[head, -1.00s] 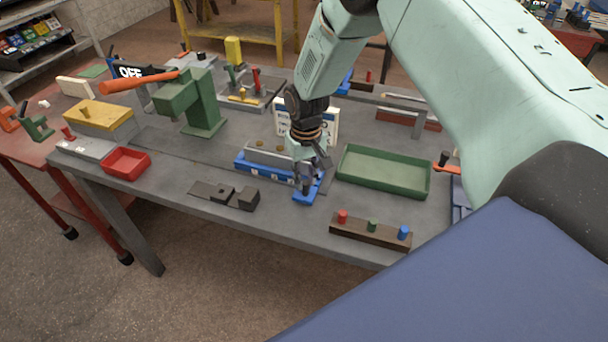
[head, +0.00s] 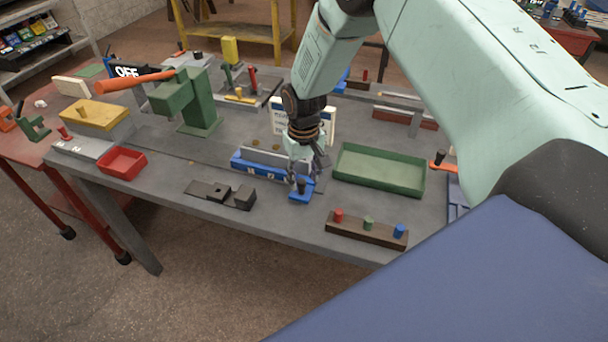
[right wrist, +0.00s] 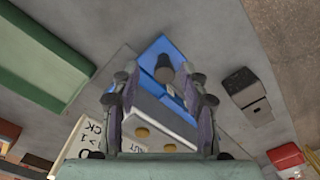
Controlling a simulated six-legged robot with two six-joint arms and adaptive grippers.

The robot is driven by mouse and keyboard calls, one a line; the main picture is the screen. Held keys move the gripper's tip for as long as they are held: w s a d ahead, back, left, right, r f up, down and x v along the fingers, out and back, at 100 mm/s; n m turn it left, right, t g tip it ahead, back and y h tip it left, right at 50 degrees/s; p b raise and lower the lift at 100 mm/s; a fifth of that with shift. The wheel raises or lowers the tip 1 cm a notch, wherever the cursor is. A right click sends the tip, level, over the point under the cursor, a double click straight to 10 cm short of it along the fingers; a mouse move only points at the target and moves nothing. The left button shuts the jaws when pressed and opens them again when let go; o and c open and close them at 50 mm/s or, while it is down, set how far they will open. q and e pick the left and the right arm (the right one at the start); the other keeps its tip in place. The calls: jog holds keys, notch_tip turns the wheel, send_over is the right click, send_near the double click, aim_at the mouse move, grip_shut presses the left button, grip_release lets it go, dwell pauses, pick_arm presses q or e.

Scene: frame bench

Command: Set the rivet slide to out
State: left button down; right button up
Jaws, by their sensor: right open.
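The rivet slide is a blue unit (head: 262,170) with a grey upper part bearing brass rivets. At its right end in the head view, a blue tab (head: 301,197) with a dark knob (head: 300,185) sticks out toward the bench's front edge. My right gripper (head: 305,172) is open, close above and behind the knob. In the right wrist view, its fingers (right wrist: 163,100) stand apart on either side of the slide's grey part, and the knob (right wrist: 155,76) shows beyond the fingertips, seemingly untouched. My left gripper is not in view.
A green tray (head: 380,168) lies right of the slide. A brown block (head: 366,230) with red, green and blue pegs sits at the front edge. A dark stepped block (head: 220,194) and a red bin (head: 122,162) lie left. A white sign (head: 330,120) stands behind.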

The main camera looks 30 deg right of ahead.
jog(key=shift+a+r, duration=0.15)
jog(key=shift+r, duration=0.1)
notch_tip(320, 180, up, 12)
jog(key=shift+f, duration=0.2)
jog(key=shift+d, duration=0.2)
jog(key=shift+a, duration=0.1)
dwell(0.3)
